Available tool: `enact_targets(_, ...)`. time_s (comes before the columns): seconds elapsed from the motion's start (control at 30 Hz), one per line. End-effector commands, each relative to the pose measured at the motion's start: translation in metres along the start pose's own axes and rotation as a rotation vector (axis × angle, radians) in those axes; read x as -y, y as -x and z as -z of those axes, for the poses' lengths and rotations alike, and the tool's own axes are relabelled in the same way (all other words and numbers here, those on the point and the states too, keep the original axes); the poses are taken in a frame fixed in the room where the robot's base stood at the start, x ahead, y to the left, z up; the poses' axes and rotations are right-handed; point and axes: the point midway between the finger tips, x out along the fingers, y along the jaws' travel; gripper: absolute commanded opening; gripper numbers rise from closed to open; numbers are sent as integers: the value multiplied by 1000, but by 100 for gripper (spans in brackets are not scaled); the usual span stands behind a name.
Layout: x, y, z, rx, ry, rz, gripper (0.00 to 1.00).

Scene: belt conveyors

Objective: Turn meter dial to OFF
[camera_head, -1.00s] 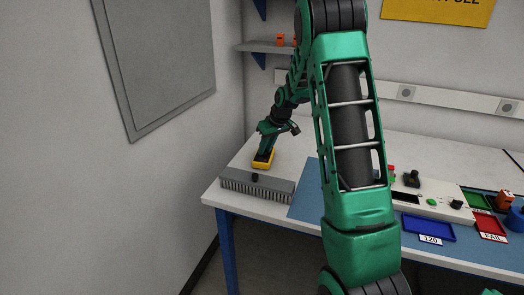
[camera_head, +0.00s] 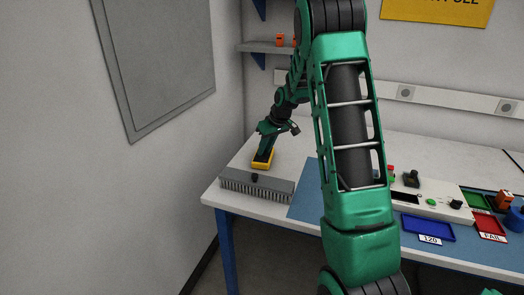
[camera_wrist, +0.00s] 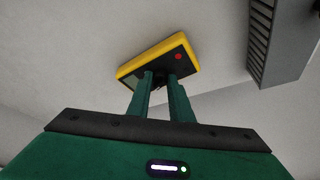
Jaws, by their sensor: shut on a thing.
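The yellow meter (camera_head: 262,164) lies on the left part of the white table in the head view, behind a grey brush-like block. It also shows in the wrist view (camera_wrist: 150,54), with a dark face and a red round spot near its right end. My gripper (camera_wrist: 162,78) reaches the meter's face, its two green fingers close together. It is shut on the meter dial, a small dark part mostly hidden between the fingertips. In the head view my gripper (camera_head: 265,151) stands over the meter. The dial's pointer and markings cannot be read.
The grey finned block (camera_head: 257,185) stands just in front of the meter, near the table's front left edge. A blue mat (camera_head: 306,190), a blue tray (camera_head: 428,228), a red tray (camera_head: 490,228) and a control box lie to the right. A wall is at the left.

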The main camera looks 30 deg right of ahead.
Motion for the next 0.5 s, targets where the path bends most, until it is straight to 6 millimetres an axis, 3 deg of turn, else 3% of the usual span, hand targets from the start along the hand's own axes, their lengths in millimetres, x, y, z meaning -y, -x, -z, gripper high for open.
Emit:
enact_targets(0.3,0,0,0,0,0,0,0)
enact_targets(0.33,0,0,0,0,0,0,24)
enact_targets(0.4,0,0,0,0,0,0,38)
enact_targets(0.5,0,0,0,0,0,0,38)
